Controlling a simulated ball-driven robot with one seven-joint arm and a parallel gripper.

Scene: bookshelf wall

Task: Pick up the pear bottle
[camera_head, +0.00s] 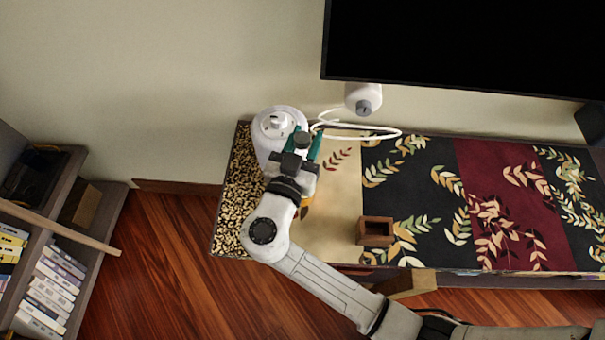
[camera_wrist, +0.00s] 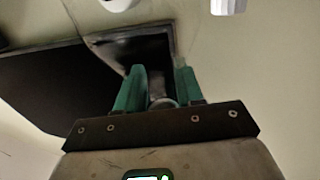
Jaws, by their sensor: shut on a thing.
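My gripper (camera_head: 302,146) is above the left end of the cabinet top, with teal fingers on either side of a dark, rounded thing. In the wrist view my gripper (camera_wrist: 161,88) is shut on a narrow grey thing with a round end, which I take to be the pear bottle (camera_wrist: 162,102). Its body is mostly hidden by the fingers and the palm, so its full shape does not show. I cannot tell how far above the cabinet top it is.
A white round appliance (camera_head: 278,123) stands just left of my gripper. A white cable (camera_head: 365,136) runs behind. A small wooden box (camera_head: 376,232) sits on the patterned cabinet top (camera_head: 410,195). A large black screen (camera_head: 460,40) is above; a bookshelf (camera_head: 58,225) is left.

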